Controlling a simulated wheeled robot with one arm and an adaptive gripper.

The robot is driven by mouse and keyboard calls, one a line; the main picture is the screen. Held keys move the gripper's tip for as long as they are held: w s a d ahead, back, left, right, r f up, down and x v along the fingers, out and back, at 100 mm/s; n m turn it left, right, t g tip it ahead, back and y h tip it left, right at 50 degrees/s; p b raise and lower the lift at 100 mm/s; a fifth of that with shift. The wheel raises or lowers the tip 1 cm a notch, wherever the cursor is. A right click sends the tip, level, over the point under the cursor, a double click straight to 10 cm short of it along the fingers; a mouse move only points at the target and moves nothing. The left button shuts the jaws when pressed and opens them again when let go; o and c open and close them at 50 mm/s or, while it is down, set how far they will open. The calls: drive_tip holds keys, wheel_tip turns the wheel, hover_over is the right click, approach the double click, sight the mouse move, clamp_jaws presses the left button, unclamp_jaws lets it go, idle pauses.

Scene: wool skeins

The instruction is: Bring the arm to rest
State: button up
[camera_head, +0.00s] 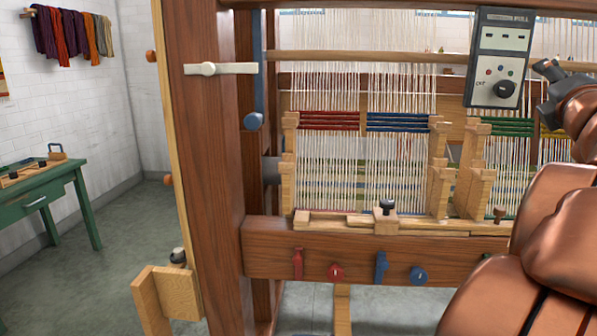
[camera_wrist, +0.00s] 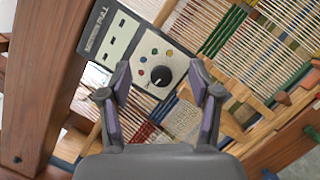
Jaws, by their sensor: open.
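My gripper (camera_wrist: 164,98) is open in the wrist view, with its two purple-padded fingers apart and nothing between them. Behind the fingers is a grey control box (camera_wrist: 133,52) with a black knob (camera_wrist: 161,76) and several small coloured buttons. In the head view the same control box (camera_head: 499,57) hangs at the upper right of the loom. My gripper (camera_head: 547,88) shows there in part, just right of the box. My copper-coloured arm fills the lower right. I cannot tell whether the gripper touches the box.
The wooden loom (camera_head: 205,150) with white warp threads (camera_head: 345,180) stands close in front. Red and blue handles line its front beam (camera_head: 350,255). A green table (camera_head: 45,190) stands at the left, and wool skeins (camera_head: 68,35) hang above. Floor (camera_head: 115,245) between table and loom is clear.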

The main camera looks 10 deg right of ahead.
drive_tip(key=w+a+f+m+g+y, duration=0.1)
drive_tip(key=a+f+m+g, duration=0.25)
drive_tip(key=f+m, duration=0.6)
drive_tip(key=w+a+f+m+g+y, duration=0.15)
drive_tip(key=f+m+g, duration=0.35)
drive_tip(key=f, duration=1)
drive_tip(key=s+a+f+m+g+y, duration=0.1)
drive_tip(key=s+a+f+g+y, duration=0.2)
drive_tip(key=a+f, duration=0.55)
drive_tip(key=s+a+f+m+g+y, duration=0.2)
drive_tip(key=s+a+f, duration=0.3)
drive_tip(key=a+f, duration=0.35)
drive_tip(key=s+a+f+g+y, duration=0.2)
drive_tip(key=s+a+f+g, duration=0.1)
drive_tip(key=s+a, duration=0.4)
drive_tip(key=s+a+f+g+y, duration=0.2)
drive_tip(key=s+a+f+g, duration=0.1)
drive_tip(key=s+a, duration=0.4)
drive_tip(key=s+p+v, duration=0.2)
drive_tip(key=p+v, duration=0.8)
drive_tip(key=s+r+p+v, duration=0.1)
drive_tip(key=s+p+v, duration=0.2)
drive_tip(key=p+v, duration=0.7)
drive_tip(key=shift+s+a+r+t+p, duration=0.3)
drive_tip(key=shift+r+t+p, duration=0.2)
drive_tip(key=shift+p, duration=0.2)
drive_tip(key=shift+m, duration=0.25)
